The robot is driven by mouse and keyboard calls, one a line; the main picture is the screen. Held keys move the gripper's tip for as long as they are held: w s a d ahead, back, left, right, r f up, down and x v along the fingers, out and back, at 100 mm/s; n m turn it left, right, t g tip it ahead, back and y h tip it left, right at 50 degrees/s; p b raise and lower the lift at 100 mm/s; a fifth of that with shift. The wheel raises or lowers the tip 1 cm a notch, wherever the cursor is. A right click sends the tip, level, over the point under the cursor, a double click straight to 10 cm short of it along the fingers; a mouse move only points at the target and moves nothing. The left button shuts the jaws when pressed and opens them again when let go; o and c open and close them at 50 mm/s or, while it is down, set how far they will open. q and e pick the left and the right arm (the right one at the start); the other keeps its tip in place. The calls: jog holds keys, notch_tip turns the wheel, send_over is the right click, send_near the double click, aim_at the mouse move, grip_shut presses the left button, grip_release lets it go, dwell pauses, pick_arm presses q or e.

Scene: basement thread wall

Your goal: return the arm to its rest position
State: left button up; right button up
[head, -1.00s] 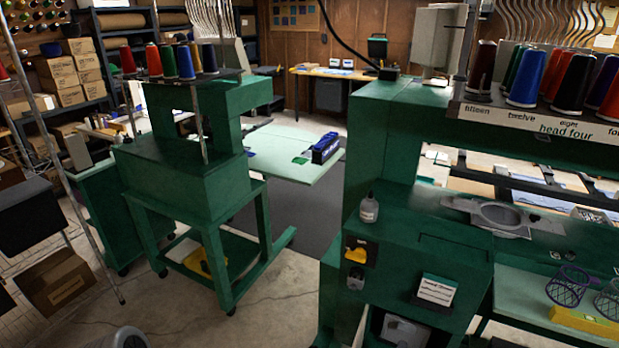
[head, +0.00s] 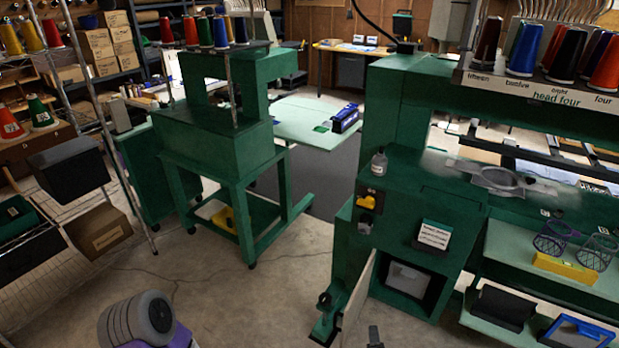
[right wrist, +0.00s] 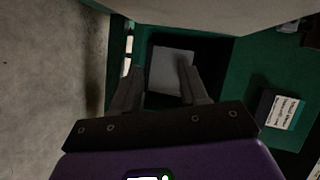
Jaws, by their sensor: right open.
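My right gripper (right wrist: 163,72) is open in the right wrist view, with nothing between its two dark fingers. It is in front of the open compartment of the green machine (head: 440,205). A pale grey item (right wrist: 172,70) lies inside that compartment, beyond the fingers. In the head view, only a small dark piece that looks like the right gripper (head: 375,338) shows at the bottom edge. The gap to the compartment is hard to judge. My left gripper is not in view. A grey and purple part of my own arm shows at the lower left of the head view.
The open compartment door (head: 358,305) stands out beside the gripper. A card (head: 433,235) is above the compartment. Shelves at the right hold a yellow block (head: 565,268) and hoops. A second green machine (head: 215,150) stands left. Concrete floor (head: 240,295) between is clear.

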jog(key=s+a+f+n+g+y+p, duration=0.1)
jog(key=s+a+f+n+g+y, duration=0.1)
jog(key=s+a+n+g+y, duration=0.45)
jog(key=s+a+n+g, duration=0.1)
jog(key=s+n+g, duration=0.2)
jog(key=s, duration=0.6)
jog(key=s+a+n+g+h+p, duration=0.1)
jog(key=s+n+g, duration=0.3)
jog(key=s, duration=0.5)
jog(key=shift+s+a+r+g, duration=0.15)
jog(key=shift+a+r+g, duration=0.3)
jog(key=shift+a, duration=0.35)
jog(key=shift+n, duration=0.25)
